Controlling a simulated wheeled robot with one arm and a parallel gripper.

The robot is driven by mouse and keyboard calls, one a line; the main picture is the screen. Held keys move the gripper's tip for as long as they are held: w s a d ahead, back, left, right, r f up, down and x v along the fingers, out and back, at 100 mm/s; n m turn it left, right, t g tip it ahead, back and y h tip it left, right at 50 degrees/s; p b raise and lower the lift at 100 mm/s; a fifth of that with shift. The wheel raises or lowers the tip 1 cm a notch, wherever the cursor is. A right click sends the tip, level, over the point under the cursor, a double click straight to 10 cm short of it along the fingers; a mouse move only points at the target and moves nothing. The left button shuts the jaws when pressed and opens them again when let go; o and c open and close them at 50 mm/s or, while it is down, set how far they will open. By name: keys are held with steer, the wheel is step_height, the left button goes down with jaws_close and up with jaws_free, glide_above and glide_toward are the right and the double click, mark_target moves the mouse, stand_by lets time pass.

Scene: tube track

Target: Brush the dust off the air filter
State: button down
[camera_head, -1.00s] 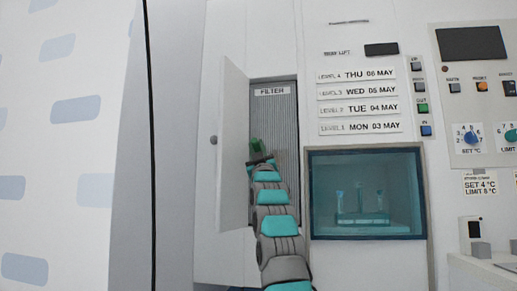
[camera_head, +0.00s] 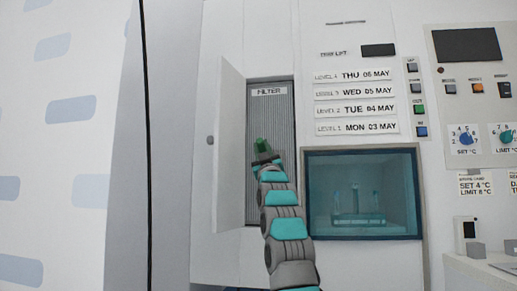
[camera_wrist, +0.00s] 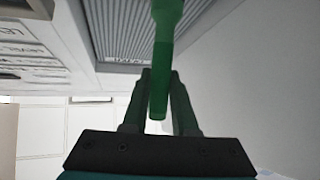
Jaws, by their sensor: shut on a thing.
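The air filter is a tall grey ribbed panel (camera_head: 283,130) in an open recess, under a label reading FILTER (camera_head: 269,91). In the wrist view its ribbed face (camera_wrist: 130,30) and label show at the top. My gripper (camera_head: 263,159) is shut on a green brush (camera_head: 260,146), held up in front of the filter's middle. In the wrist view the green handle (camera_wrist: 160,70) stands between the two fingers of my gripper (camera_wrist: 158,82). The brush's far end runs out of that view. I cannot tell whether it touches the ribs. No dust shows clearly.
The recess door (camera_head: 231,145) stands open at the left of the filter. A glass window (camera_head: 330,210) with several tubes behind it is at the right, below the level labels (camera_head: 355,109). A control panel (camera_head: 470,100) stands further right.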

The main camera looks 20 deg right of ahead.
steer(key=shift+s+d+h, duration=0.3)
steer(key=shift+d, duration=0.2)
steer(key=shift+w+a+f, duration=0.1)
steer(key=shift+w+a, duration=0.45)
steer(key=shift+a, duration=0.1)
steer(key=shift+w+a, duration=0.1)
steer(key=shift+a, duration=0.05)
steer(key=shift+a, duration=0.1)
steer(key=shift+w+a, duration=0.45)
steer(key=shift+a, duration=0.2)
steer(key=shift+d, duration=0.1)
